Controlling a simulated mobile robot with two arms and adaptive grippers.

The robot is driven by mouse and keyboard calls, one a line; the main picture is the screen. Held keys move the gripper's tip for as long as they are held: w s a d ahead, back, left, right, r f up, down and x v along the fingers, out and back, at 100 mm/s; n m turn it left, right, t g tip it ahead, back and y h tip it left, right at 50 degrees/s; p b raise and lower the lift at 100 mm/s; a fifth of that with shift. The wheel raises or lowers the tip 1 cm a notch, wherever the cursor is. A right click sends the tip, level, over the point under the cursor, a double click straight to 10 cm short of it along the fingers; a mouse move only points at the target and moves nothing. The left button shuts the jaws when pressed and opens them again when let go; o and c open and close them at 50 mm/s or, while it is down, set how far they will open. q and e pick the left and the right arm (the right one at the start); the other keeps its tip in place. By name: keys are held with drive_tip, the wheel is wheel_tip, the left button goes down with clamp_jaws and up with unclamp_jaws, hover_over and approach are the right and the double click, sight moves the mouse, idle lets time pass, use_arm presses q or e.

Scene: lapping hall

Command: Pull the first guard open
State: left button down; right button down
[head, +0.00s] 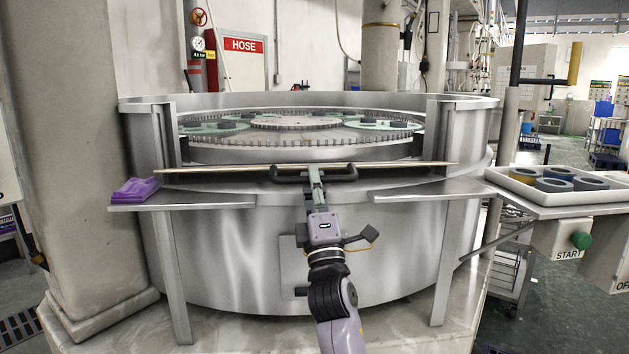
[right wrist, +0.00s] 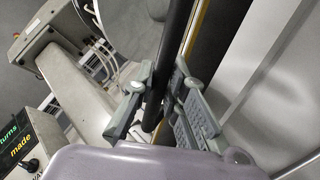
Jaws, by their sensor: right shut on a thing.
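The guard (head: 220,168) shows in the head view as a thin, pale strip seen nearly edge-on. It lies across the front opening of the round steel machine (head: 375,245), between two upright posts. Its dark bar handle (head: 287,177) sits along the near side, at the middle. My right gripper (head: 316,178) is shut on this handle. In the right wrist view, the black handle bar (right wrist: 180,45) runs between the grey fingers of my right gripper (right wrist: 165,103), with a yellowish edge beside it. My left gripper is not in view.
Steel shelves (head: 215,200) flank the opening; a purple cloth (head: 134,191) lies on the left one. A white tray (head: 522,181) with several dark rings stands at the right, above a green START button (head: 580,240). A thick column (head: 70,150) stands at the left.

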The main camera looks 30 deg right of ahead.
drive_tip(key=c, duration=1.6)
unclamp_jaws()
drive_tip(key=shift+w+f, duration=0.1)
drive_tip(key=shift+w, duration=0.1)
drive_tip(key=v, duration=0.7)
drive_tip(key=shift+s+f, duration=0.15)
drive_tip(key=shift+f, duration=0.15)
drive_tip(key=shift+c, duration=0.2)
